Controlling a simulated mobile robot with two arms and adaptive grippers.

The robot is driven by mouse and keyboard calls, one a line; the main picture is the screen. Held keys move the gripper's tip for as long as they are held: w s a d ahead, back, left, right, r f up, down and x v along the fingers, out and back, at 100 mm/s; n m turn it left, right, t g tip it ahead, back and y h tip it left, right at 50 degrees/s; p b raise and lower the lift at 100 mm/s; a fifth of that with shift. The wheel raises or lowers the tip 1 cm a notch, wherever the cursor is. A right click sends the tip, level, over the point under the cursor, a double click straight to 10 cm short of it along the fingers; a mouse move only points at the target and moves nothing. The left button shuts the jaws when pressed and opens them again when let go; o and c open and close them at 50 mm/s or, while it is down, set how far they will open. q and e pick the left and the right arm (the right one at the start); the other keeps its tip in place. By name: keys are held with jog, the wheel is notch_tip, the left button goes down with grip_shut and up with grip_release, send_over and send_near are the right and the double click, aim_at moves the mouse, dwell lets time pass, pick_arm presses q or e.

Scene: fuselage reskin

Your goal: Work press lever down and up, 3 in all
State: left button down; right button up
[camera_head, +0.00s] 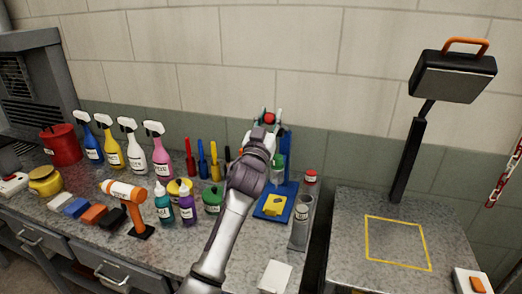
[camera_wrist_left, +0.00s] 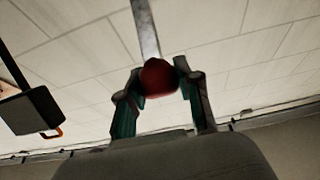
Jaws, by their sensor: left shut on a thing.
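The press (camera_head: 292,170) has a blue column and blue base and stands near the right end of the bench. A yellow block (camera_head: 274,206) lies on its base. My left gripper (camera_head: 267,116) is up at the top of the press, shut on the red ball knob (camera_wrist_left: 158,77) of the press lever. In the left wrist view, the grey lever bar (camera_wrist_left: 146,30) runs up from the knob between my two fingers. My arm hides part of the press in the head view. My right gripper is out of view.
Spray bottles (camera_head: 133,148), small bottles, an orange-and-white tool (camera_head: 125,190) on a stand and coloured blocks crowd the bench to the left. A grey cylinder (camera_head: 300,226) stands just right of the press. Further right is a table with a yellow square outline (camera_head: 397,220) and a dark post.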

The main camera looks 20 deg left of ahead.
pick_arm(q)
jog(key=r, duration=0.1)
jog(key=w+r, duration=0.1)
jog(key=r, duration=0.1)
jog(key=w+r, duration=0.1)
jog(key=r, duration=0.1)
jog(key=shift+w, duration=0.25)
jog(key=w+r+g+p, duration=0.1)
jog(key=w+r+p, duration=0.2)
jog(key=w, duration=0.4)
jog(key=shift+d+r+p, duration=0.15)
jog(key=shift+r+p, duration=0.25)
jog(key=shift+r, duration=0.2)
jog(key=c, duration=0.8)
grip_release()
jog(key=shift+w, duration=0.1)
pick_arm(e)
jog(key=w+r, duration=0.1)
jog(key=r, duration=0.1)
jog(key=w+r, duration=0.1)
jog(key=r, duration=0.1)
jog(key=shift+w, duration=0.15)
pick_arm(q)
jog(key=v, duration=1.2)
jog(key=shift+r, duration=0.2)
